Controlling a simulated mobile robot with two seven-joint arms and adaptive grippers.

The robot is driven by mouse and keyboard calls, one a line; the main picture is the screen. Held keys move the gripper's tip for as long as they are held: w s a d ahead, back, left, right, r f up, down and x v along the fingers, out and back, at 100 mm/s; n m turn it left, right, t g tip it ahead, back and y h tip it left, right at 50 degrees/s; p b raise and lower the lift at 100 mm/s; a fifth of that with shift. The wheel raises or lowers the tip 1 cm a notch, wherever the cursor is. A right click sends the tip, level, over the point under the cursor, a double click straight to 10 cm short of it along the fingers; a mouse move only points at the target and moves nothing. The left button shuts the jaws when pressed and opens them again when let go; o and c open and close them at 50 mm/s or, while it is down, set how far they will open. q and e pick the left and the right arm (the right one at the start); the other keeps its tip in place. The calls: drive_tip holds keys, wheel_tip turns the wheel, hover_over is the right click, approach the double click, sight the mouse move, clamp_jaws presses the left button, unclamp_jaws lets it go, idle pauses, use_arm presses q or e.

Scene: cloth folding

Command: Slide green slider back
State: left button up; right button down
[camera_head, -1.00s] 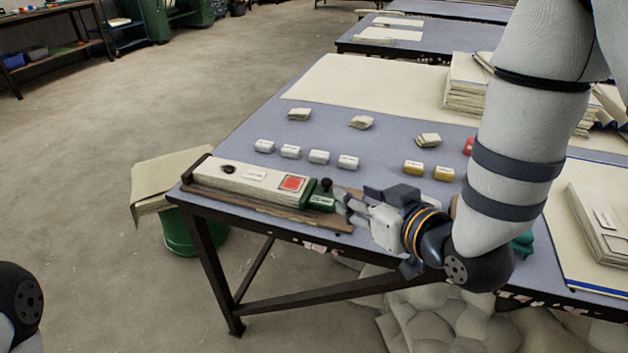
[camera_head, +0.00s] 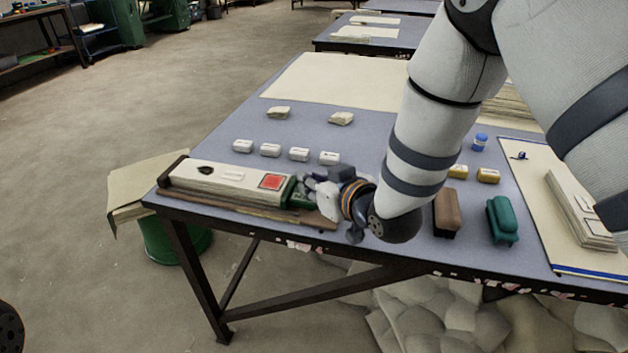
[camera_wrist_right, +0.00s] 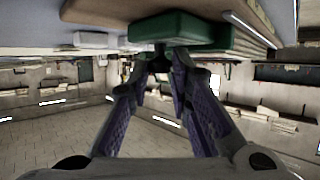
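The green slider (camera_head: 297,194) sits at the right end of a cream box with a red square, on a brown base by the table's front edge. My right gripper (camera_head: 310,186) is at its right end and partly covers it; the slider's black knob is hidden there. In the right wrist view the green block (camera_wrist_right: 180,28) is straight ahead, with a dark knob (camera_wrist_right: 159,48) just at the tips of my right gripper (camera_wrist_right: 161,60). A gap shows between the fingers; whether they press on the knob is unclear. My left gripper is out of view.
The cream box (camera_head: 215,178) lies left of the slider on the blue-grey table (camera_head: 380,140). Several white blocks (camera_head: 299,154) stand behind it. A brown block (camera_head: 447,213) and a green block (camera_head: 502,220) stand to the right of my arm.

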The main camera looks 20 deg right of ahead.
drive_tip(key=shift+s+d+r+p, duration=0.1)
drive_tip(key=shift+s+d+p, duration=0.25)
drive_tip(key=shift+s+d, duration=0.35)
drive_tip(key=shift+s+d+r+p, duration=0.1)
drive_tip(key=shift+s+d+p, duration=0.25)
drive_tip(key=shift+d, duration=0.6)
drive_tip(key=shift+s+d+f, duration=0.15)
drive_tip(key=shift+d, duration=0.05)
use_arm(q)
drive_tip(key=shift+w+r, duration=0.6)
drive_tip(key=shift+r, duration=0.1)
use_arm(e)
drive_tip(key=shift+f, duration=0.1)
drive_tip(key=c, duration=1.5)
unclamp_jaws()
drive_tip(key=shift+d, duration=0.1)
drive_tip(key=shift+s, duration=0.1)
drive_tip(key=v, duration=0.7)
drive_tip(key=shift+s, duration=0.15)
